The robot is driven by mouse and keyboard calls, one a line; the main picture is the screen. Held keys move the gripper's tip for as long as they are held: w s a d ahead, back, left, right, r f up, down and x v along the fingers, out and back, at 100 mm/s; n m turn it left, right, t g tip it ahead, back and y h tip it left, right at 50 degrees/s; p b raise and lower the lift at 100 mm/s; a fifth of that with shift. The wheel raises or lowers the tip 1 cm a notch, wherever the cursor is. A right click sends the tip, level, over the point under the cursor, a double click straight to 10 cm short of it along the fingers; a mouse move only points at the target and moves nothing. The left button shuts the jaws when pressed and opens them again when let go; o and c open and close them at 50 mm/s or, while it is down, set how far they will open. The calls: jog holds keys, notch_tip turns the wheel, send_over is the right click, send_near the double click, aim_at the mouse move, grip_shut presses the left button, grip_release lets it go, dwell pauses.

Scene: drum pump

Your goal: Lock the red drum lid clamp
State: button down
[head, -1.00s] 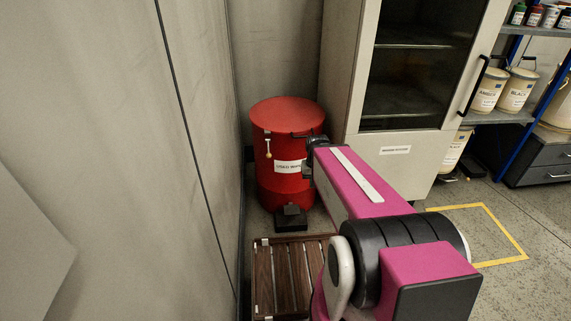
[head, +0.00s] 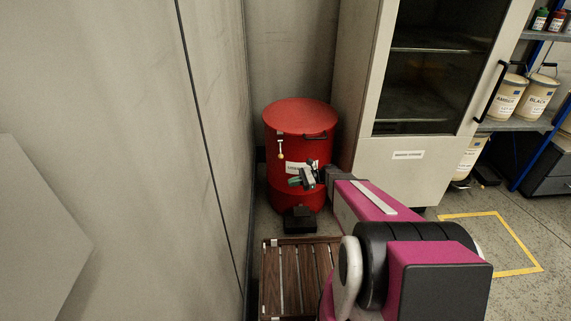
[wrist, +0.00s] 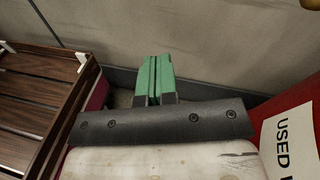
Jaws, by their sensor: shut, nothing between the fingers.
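The red drum (head: 275,175) stands upright in the corner, with its lid (head: 300,114) on top. A black handle-like bar (head: 316,136) sits at the lid's rim on the front right. A small pale latch (head: 280,134) with a hanging yellowish bob (head: 281,155) is at the rim's front left. I cannot tell whether the clamp is locked. My gripper (head: 294,183) is in front of the drum's middle, below the rim, holding nothing. In the wrist view its green fingers (wrist: 153,78) are together, and the drum (wrist: 285,105) shows at the right edge with part of its label.
A slatted wooden pallet (head: 290,280) lies before the drum, and a black pedal-like block (head: 299,222) is at its foot. A wall is close on the left. A tall cabinet (head: 410,170) stands close on the right. Open floor (head: 490,240) with yellow marking lies further right.

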jog(key=w+d+f+m+t+y, duration=0.4)
jog(key=w+d+f+m+y, duration=0.1)
jog(key=w+d+m+y, duration=0.1)
jog(key=shift+w+f+m+t+y, duration=0.35)
jog(key=shift+w+m+y, duration=0.25)
jog(key=shift+w+y, duration=0.65)
jog(key=d+r+x, duration=0.1)
jog(key=r+x, duration=0.1)
jog(key=x, duration=1.1)
jog(key=shift+d, duration=0.3)
